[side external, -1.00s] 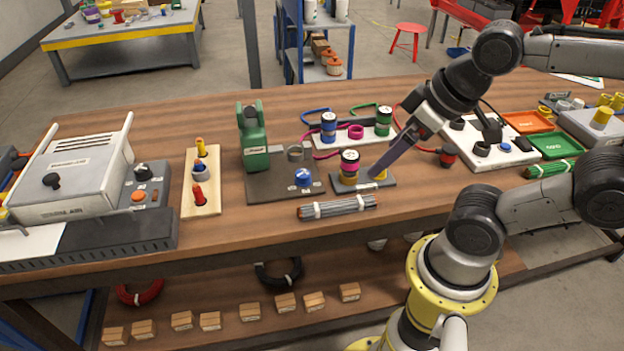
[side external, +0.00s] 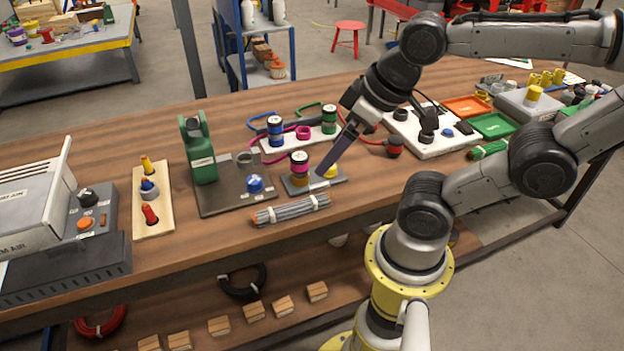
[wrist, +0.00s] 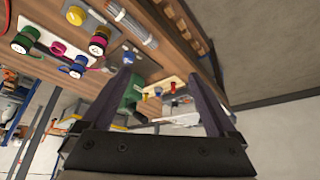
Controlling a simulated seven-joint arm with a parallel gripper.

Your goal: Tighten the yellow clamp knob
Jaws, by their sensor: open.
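The yellow clamp knob (side external: 331,171) sits on a small dark plate (side external: 300,186), to the right of a stacked pink-and-yellow spool (side external: 299,166). In the wrist view the yellow knob (wrist: 75,15) is near the top left edge, outside the space between my fingers. My gripper (side external: 325,170) points down and left in the side view, its finger passing in front of part of the knob. I cannot tell its height over the plate from that view. In the wrist view my gripper (wrist: 162,76) has its two fingers wide apart with nothing held between them.
A cable bundle (side external: 290,209) lies in front of the plate. A plate with a blue knob (side external: 255,184) and a green upright clamp (side external: 198,150) stand to the left. Blue and green spools (side external: 275,130) stand behind, and a white panel (side external: 432,138) with dark fittings is at right.

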